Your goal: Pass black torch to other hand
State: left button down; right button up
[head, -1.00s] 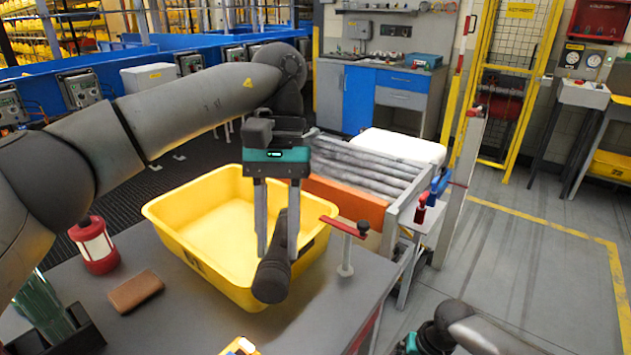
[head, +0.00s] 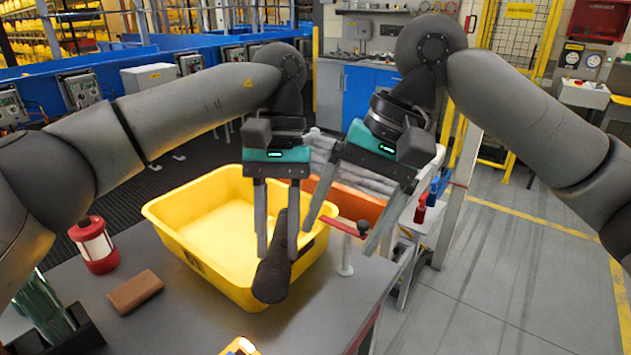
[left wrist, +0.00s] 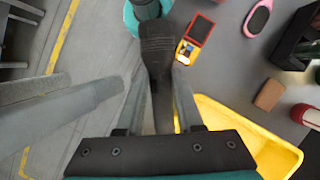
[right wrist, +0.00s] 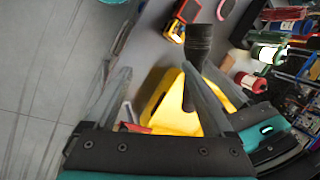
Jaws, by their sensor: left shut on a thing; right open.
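The black torch (head: 272,275) hangs tilted over the front of the yellow tray, its wide head toward the table edge. My left gripper (head: 277,256) is shut on the torch's narrower body. The torch also shows between the fingers in the left wrist view (left wrist: 158,65). My right gripper (head: 337,240) is open and empty, just right of the torch and apart from it. In the right wrist view the torch (right wrist: 199,48) lies near the right finger. The torch's far end is partly hidden by my left gripper's fingers.
The yellow tray (head: 160,232) stands on the grey table under both grippers. A red-handled post (head: 345,258) stands close to my right gripper. A roller conveyor is behind.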

jog(key=t, duration=0.1)
send_near(278, 257)
jog(key=shift+n, duration=0.4)
jog(key=x, duration=1)
jog(key=shift+a+f, duration=0.1)
jog(key=shift+f, duration=0.15)
jog(key=shift+c, duration=0.2)
pick_arm(q)
jog(key=shift+d, duration=0.1)
pick_arm(e)
jog(key=shift+r, duration=0.1)
grip_shut()
pick_arm(q)
jog(key=shift+c, duration=2.4)
grip_release()
